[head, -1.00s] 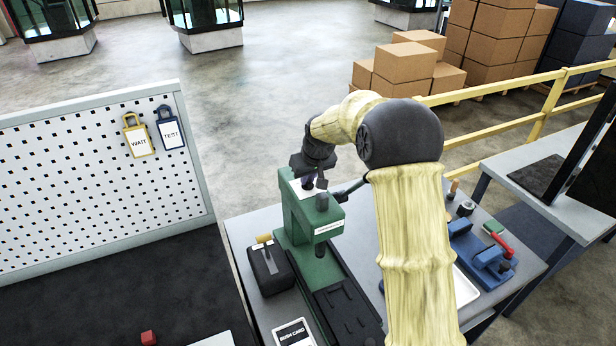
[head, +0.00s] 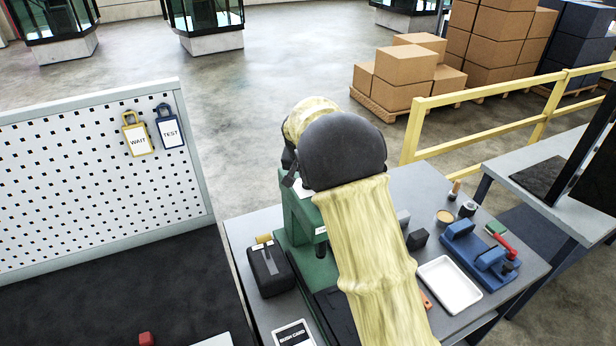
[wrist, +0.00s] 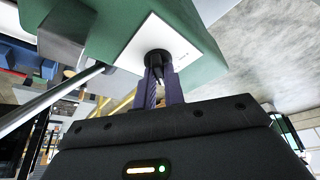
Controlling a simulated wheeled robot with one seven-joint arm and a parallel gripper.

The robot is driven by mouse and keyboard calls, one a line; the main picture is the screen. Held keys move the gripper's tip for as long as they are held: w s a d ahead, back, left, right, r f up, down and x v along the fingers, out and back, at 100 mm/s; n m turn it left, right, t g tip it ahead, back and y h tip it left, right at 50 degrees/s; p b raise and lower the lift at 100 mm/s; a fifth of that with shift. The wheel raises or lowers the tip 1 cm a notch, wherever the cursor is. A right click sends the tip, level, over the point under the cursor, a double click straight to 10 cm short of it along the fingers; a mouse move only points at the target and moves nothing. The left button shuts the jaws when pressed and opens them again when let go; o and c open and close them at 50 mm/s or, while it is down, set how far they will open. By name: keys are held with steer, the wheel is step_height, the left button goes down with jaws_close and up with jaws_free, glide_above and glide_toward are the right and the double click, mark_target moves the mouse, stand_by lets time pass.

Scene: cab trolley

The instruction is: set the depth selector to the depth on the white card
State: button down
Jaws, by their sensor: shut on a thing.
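The depth selector is a dark round knob (wrist: 158,62) on a white plate (wrist: 190,48) on the green press (wrist: 95,22). In the wrist view my gripper (wrist: 161,80) has its purple fingers closed on the knob. The plate's marks are too small to read, so I cannot tell the setting. In the head view my arm covers most of the top of the green press (head: 297,212) and hides the fingers and knob. The white card (head: 293,333), headed "BUSH CARD", lies at the bench's front edge; the depth on it is not readable.
A grey lever rod (wrist: 50,98) sticks out beside the plate. A black box with a yellow handle (head: 269,268) stands left of the press. A white tray (head: 449,284) and a blue fixture (head: 478,255) are on the right. A pegboard (head: 95,185) stands left.

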steer(key=shift+m+h, duration=0.3)
steer(key=shift+m, duration=0.5)
steer(key=c, duration=1.5)
jaws_free()
steer(key=shift+a+r, duration=0.1)
steer(key=b+v, duration=0.3)
steer(key=v, duration=1.4)
steer(key=shift+w+r+b, duration=0.1)
steer(key=shift+r+b, duration=0.05)
steer(key=shift+b, duration=0.25)
